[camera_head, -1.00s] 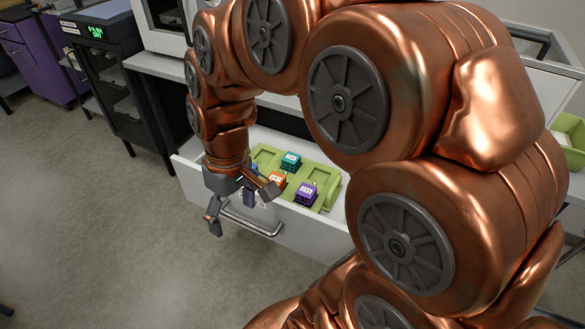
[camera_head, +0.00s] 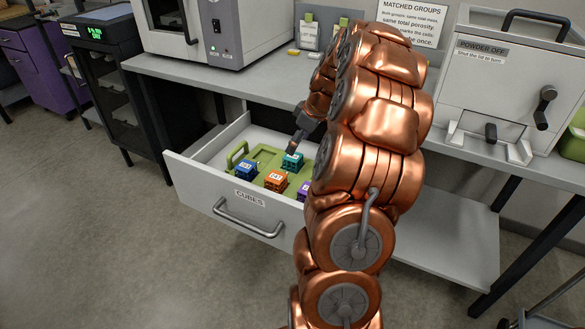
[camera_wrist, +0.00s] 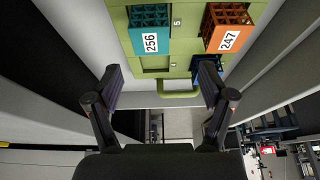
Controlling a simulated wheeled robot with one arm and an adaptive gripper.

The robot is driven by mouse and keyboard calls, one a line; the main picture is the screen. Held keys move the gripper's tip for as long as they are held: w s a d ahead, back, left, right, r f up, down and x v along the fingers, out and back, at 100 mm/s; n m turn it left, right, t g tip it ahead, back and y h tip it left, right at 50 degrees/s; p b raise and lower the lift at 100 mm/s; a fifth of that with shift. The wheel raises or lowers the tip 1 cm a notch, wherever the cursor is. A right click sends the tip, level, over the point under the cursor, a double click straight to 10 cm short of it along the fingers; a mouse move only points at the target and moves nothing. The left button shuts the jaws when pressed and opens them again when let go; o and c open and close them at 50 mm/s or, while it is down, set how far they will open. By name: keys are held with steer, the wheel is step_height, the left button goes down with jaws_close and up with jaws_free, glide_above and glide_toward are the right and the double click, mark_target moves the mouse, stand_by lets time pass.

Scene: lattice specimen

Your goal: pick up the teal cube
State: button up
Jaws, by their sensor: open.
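The teal cube (camera_head: 292,161) is a lattice block in a green tray (camera_head: 238,153) inside the open drawer, at the back of the group of cubes. In the wrist view the teal cube (camera_wrist: 150,28) bears a white label reading 256 and lies beyond my fingertips, near the top. My gripper (camera_head: 292,147) is just above the teal cube in the head view, pointing down at a tilt. In the wrist view my gripper (camera_wrist: 160,78) is open, with a wide empty gap between its fingers. My arm hides the tray's right part in the head view.
An orange cube (camera_head: 276,180), labelled 247 in the wrist view, a blue cube (camera_head: 246,168) and a partly hidden purple cube (camera_head: 305,190) share the tray. The drawer front (camera_head: 185,178) and walls surround them. The counter (camera_head: 262,80) overhangs behind.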

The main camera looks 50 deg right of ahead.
mark_target(293, 157)
steer(key=shift+d+p+x, duration=0.1)
steer(key=shift+d+x, duration=0.15)
steer(key=shift+x, duration=1.05)
steer(key=shift+d+p+x, duration=0.15)
steer(key=shift+d+x, duration=0.1)
steer(key=shift+x, duration=1.05)
steer(key=shift+d+p+x, duration=0.1)
steer(key=shift+d+x, duration=0.1)
steer(key=shift+x, duration=1.15)
steer(key=shift+s+f, duration=0.15)
steer(key=c, duration=1.2)
steer(key=shift+c, duration=0.2)
